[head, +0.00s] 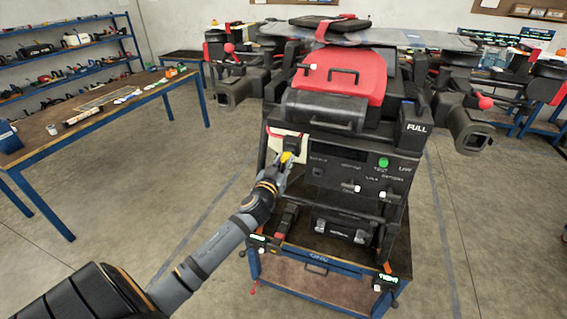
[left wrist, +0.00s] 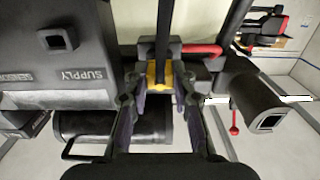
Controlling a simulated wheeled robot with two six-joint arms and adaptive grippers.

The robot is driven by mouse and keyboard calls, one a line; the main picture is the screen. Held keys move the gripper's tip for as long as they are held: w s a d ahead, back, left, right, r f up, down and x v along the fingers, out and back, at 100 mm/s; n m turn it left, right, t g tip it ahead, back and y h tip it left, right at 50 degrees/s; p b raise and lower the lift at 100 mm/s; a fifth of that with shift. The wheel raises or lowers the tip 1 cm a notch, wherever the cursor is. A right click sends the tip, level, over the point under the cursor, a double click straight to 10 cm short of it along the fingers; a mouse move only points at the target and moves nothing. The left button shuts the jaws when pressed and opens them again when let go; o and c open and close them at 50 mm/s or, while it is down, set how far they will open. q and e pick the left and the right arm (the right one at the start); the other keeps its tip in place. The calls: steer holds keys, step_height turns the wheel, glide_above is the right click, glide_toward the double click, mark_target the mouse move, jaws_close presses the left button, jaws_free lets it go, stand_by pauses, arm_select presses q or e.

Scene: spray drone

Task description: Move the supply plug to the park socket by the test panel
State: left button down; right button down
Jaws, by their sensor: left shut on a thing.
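My left gripper (head: 286,162) is at the left edge of the black front unit. It is shut on a yellow-and-black plug (head: 287,156), which I take to be the supply plug. In the left wrist view the fingers (left wrist: 160,105) close on either side of the plug's yellow part (left wrist: 159,74), with a dark cable or rod running up from it. A square socket (left wrist: 57,40) beside the word SUPPLY looks empty, to the left of the plug. The test panel (head: 350,165) has a green button (head: 383,162). I cannot make out the park socket. My right gripper is not in view.
The drone with a red cover (head: 345,75) rests on a blue-framed cart (head: 310,283). Dark nozzles (head: 238,88) stick out on both sides. A workbench (head: 100,110) stands at left. The floor between is clear.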

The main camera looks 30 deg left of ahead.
arm_select(q)
steer(key=shift+w+a, duration=0.1)
steer(key=shift+w, duration=0.4)
steer(key=c, duration=1)
jaws_free()
steer(key=shift+c, duration=0.2)
steer(key=v, duration=1.2)
steer(key=shift+f, duration=0.15)
